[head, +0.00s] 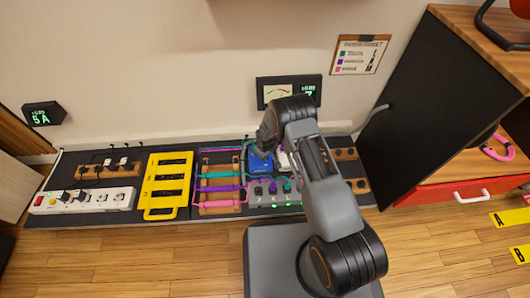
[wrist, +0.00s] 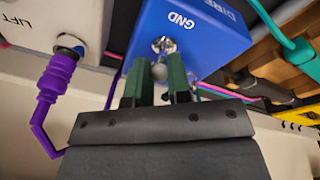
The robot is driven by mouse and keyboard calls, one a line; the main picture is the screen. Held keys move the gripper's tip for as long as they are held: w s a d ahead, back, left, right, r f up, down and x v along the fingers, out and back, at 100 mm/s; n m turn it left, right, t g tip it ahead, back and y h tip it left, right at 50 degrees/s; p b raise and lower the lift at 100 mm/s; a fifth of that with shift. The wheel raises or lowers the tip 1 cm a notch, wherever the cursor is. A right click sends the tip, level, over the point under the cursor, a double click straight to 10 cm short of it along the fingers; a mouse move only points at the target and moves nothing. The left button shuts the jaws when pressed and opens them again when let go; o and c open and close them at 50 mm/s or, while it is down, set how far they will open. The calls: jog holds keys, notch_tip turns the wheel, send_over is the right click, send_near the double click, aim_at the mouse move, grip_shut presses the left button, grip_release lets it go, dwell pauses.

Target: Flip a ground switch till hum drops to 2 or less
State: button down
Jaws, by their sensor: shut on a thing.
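In the wrist view a blue box (wrist: 205,30) lettered "GND" and "DIRE…" fills the top middle. Its metal ground switch (wrist: 163,45) stands between the two green fingertips of my gripper (wrist: 160,85), which is shut on the lever. A white box (wrist: 55,22) lettered "LIFT" sits at left, with a purple plug (wrist: 55,77) below its dark switch or socket. In the head view the blue box (head: 260,162) shows beside my arm, which hides part of it. The hum meter (head: 289,91) on the wall has a dial and a green digit that looks like 7.
A grey pedal box (head: 273,193) with coloured plugs, a cable rack (head: 219,181), a yellow rack (head: 165,184) and a white power strip (head: 84,200) lie along the wall. A "5 A" display (head: 42,115) and a notice card (head: 359,55) hang above. A black cabinet (head: 437,115) stands right.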

jog(key=shift+s+t, duration=0.1)
jog(key=shift+t, duration=0.3)
jog(key=c, duration=1.1)
grip_release()
jog(key=shift+o, duration=0.2)
jog(key=p+v, duration=0.5)
jog(key=v, duration=0.8)
jog(key=shift+r+p, duration=0.3)
jog(key=shift+r, duration=0.1)
jog(key=shift+s, duration=0.15)
